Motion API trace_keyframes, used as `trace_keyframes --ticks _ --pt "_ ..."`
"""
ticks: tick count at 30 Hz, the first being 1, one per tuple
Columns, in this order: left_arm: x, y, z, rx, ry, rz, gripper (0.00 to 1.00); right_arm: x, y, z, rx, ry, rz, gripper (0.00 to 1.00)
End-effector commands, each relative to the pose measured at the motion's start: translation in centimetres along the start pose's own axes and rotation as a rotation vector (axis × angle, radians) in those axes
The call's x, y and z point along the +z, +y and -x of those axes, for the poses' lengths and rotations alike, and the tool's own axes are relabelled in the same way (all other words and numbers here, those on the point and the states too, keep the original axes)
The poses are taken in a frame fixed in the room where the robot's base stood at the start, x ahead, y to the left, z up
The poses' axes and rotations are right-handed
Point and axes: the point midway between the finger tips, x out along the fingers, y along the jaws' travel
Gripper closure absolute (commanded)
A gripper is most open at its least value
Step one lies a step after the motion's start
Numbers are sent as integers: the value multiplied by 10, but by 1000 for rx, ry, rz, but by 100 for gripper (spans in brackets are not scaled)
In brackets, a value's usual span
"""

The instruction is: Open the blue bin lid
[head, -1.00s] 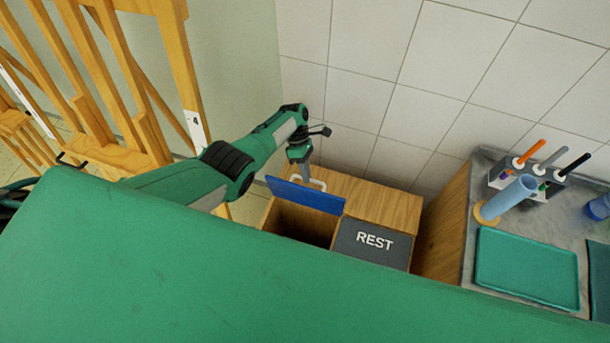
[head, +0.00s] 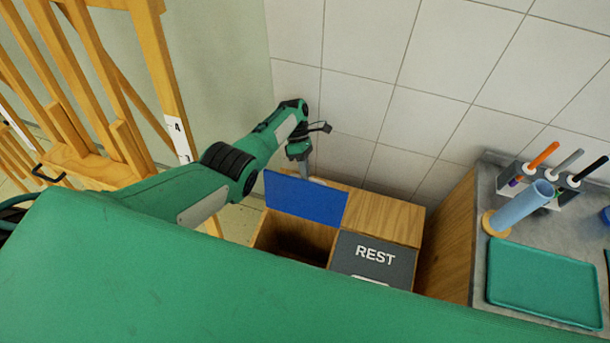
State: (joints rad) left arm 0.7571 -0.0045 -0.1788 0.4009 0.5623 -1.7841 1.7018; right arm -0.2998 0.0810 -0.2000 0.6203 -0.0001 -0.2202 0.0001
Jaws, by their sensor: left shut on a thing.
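The blue bin lid (head: 305,201) stands raised and tilted up at the rear of the open left compartment of the wooden bin box (head: 384,216). The compartment's dark inside shows in front of the lid. My left gripper (head: 304,166) is behind the lid's top edge, pointing down, shut on the lid's handle. The handle is mostly hidden behind the lid. The grey lid marked REST (head: 372,256) lies flat over the right compartment, its own handle partly visible at the front. My right gripper is not in view.
A tiled wall stands close behind the box. Wooden easels (head: 100,90) stand on the left. On the right, a grey counter (head: 478,247) carries a green tray (head: 545,282), a blue cylinder (head: 523,208) and a marker holder (head: 548,185).

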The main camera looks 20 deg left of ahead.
Motion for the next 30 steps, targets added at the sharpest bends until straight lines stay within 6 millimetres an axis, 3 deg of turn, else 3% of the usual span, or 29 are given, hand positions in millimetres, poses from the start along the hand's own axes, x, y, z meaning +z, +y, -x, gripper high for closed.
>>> trace_keyframes --ticks 1,26,27,30 --pt "-7 4 -11 -11 7 13 100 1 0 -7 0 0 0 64" --pt "-8 8 -10 -47 6 29 100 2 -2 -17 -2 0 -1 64" --pt "-8 8 -10 -47 6 29 88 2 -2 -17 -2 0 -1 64" --pt "-7 8 -8 -46 6 28 68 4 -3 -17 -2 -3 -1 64"
